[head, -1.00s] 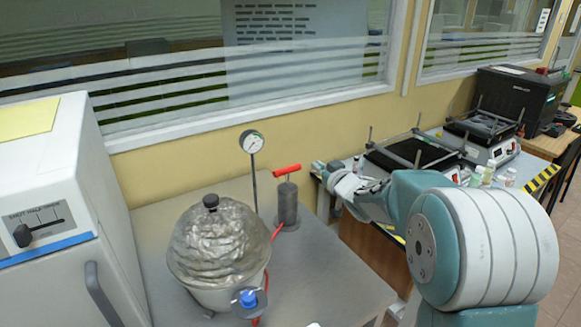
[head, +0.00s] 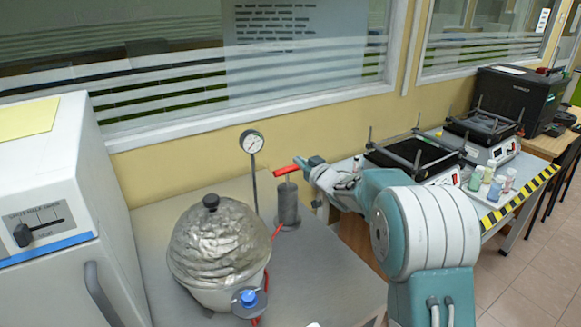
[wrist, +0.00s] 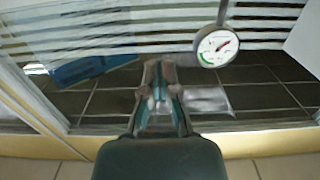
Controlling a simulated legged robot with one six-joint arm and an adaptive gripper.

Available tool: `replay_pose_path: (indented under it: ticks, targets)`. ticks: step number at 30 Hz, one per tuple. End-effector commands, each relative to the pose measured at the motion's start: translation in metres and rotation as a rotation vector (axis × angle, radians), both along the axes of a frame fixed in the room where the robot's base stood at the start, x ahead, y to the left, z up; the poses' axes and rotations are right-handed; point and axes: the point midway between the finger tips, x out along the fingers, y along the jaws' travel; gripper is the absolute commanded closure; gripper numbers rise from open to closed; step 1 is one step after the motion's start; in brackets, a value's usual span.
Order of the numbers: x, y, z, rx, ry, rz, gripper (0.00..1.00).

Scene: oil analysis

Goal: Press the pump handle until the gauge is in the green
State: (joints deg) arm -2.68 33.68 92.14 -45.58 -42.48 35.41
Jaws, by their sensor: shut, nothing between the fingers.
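The pump (head: 288,207) is a grey upright cylinder with a red bar handle (head: 287,170) on top, on the grey table. My gripper (head: 300,162) is just right of the handle, close to its right end; I cannot tell whether they touch. In the wrist view my gripper (wrist: 158,68) is shut and empty, and I cannot make out the handle. The white round gauge (head: 251,141) stands on a thin post left of the pump. In the wrist view the gauge (wrist: 217,46) shows upside down, its red needle apart from the green arc.
A silver-covered vessel (head: 218,245) with a black knob stands left of the pump. A blue-capped fitting (head: 249,298) and a red hose are beside it. A white cabinet (head: 60,220) is at the left. Small bottles (head: 485,180) stand on the right bench. A window wall is behind.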

Motion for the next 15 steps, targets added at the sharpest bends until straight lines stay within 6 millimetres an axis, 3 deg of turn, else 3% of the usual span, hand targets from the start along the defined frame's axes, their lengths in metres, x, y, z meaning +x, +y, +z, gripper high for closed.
replay_pose_path:
  ticks: [8, 15]
  targets:
    - [0.038, 0.024, -0.003, 0.001, -0.001, 0.001, 1.00]
    - [0.042, 0.025, -0.035, 0.001, 0.002, -0.001, 1.00]
